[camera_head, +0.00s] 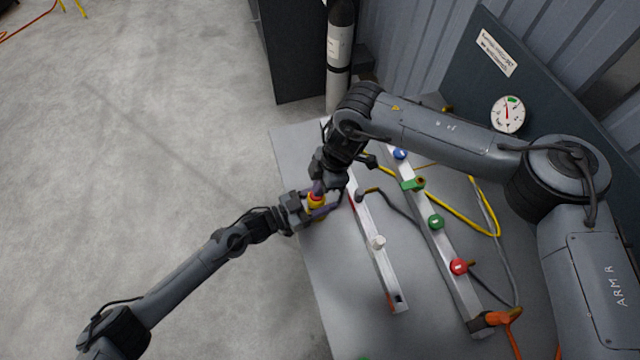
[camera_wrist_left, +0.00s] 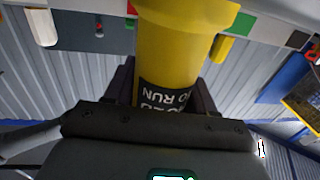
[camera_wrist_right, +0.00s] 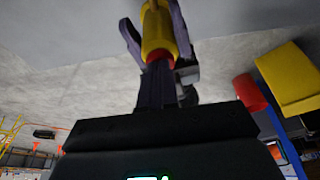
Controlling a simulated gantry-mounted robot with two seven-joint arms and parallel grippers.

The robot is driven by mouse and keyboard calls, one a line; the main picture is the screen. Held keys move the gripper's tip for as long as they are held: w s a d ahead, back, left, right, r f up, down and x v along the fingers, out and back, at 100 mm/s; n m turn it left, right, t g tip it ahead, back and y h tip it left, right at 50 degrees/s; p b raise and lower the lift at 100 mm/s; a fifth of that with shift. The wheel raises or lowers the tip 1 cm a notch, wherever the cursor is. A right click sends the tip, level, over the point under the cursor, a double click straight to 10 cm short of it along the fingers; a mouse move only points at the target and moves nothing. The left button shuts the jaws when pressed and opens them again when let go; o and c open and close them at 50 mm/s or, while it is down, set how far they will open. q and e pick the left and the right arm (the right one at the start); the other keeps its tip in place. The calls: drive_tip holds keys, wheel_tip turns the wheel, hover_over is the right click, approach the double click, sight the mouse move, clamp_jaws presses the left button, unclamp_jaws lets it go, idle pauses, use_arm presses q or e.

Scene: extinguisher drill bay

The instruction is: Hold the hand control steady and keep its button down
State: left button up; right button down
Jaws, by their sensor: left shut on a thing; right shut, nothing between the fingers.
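The hand control (camera_head: 316,206) is a yellow cylinder with a red button (camera_head: 316,197) on top, near the table's left edge. My left gripper (camera_head: 318,203) is shut around its yellow body. In the left wrist view the yellow body (camera_wrist_left: 185,45) stands between the dark fingers, with a black label partly reading "RUN". My right gripper (camera_head: 317,187) is above it, shut and empty. In the right wrist view its closed fingertips (camera_wrist_right: 157,68) meet the red button (camera_wrist_right: 158,57). They seem to touch it; how far the button is pressed cannot be seen.
A grey table (camera_head: 345,315) carries a pale rail (camera_head: 368,222) and a second rail with blue (camera_head: 400,154), green (camera_head: 436,222) and red (camera_head: 458,266) knobs. A yellow hose (camera_head: 482,228) and dark cables lie behind. A panel with a gauge (camera_head: 508,114) stands right.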

use_arm(q)
drive_tip(key=shift+w+r, duration=0.15)
drive_tip(key=shift+r, duration=0.05)
use_arm(e)
drive_tip(key=shift+s+d+f, duration=0.15)
drive_tip(key=shift+s+f, duration=0.05)
drive_tip(key=shift+f, duration=0.1)
drive_tip(key=shift+r, duration=0.6)
use_arm(q)
drive_tip(key=shift+s+f, duration=0.1)
drive_tip(key=shift+s, duration=0.1)
use_arm(e)
drive_tip(key=a+v, duration=0.1)
drive_tip(key=v, duration=1.2)
drive_tip(key=shift+r, duration=0.25)
drive_tip(key=shift+w, duration=0.1)
use_arm(q)
drive_tip(key=o, duration=1.5)
drive_tip(key=shift+a+f, duration=0.1)
